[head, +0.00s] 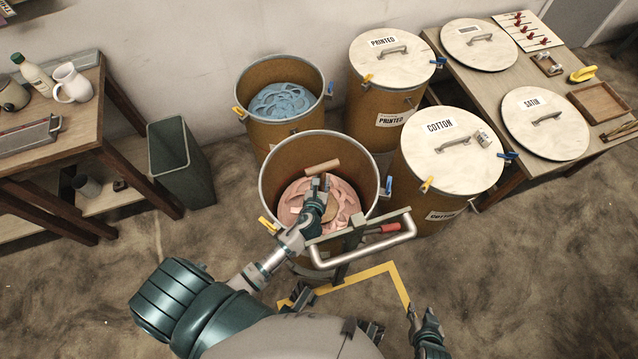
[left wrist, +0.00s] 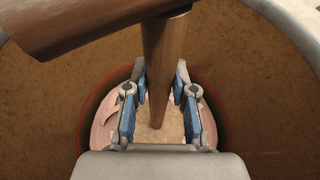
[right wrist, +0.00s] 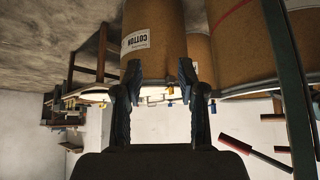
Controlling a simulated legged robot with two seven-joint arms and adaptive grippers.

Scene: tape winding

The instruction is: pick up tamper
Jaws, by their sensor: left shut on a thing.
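The tamper is wooden, with a T-shaped handle (head: 322,167) and a shaft; it stands in the open front drum (head: 270,190) among pink ribbon (head: 345,205). My left gripper (head: 318,186) reaches down into this drum and is shut on the tamper's shaft. In the left wrist view the shaft (left wrist: 163,60) runs between the two fingers (left wrist: 158,88), with the cross handle (left wrist: 80,25) above and the lower end over a tan surface. My right gripper (head: 418,318) is low at the front, apart from the drum; its fingers are spread and empty in the right wrist view (right wrist: 160,75).
An open drum with blue ribbon (head: 284,102) stands behind. Lidded drums (head: 452,150) marked COTTON and PRINTED (head: 390,55) stand to the right. A metal bar handle (head: 365,250) with a red grip crosses the drum's front. A grey bin (head: 180,165) stands left. Floor at front right is clear.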

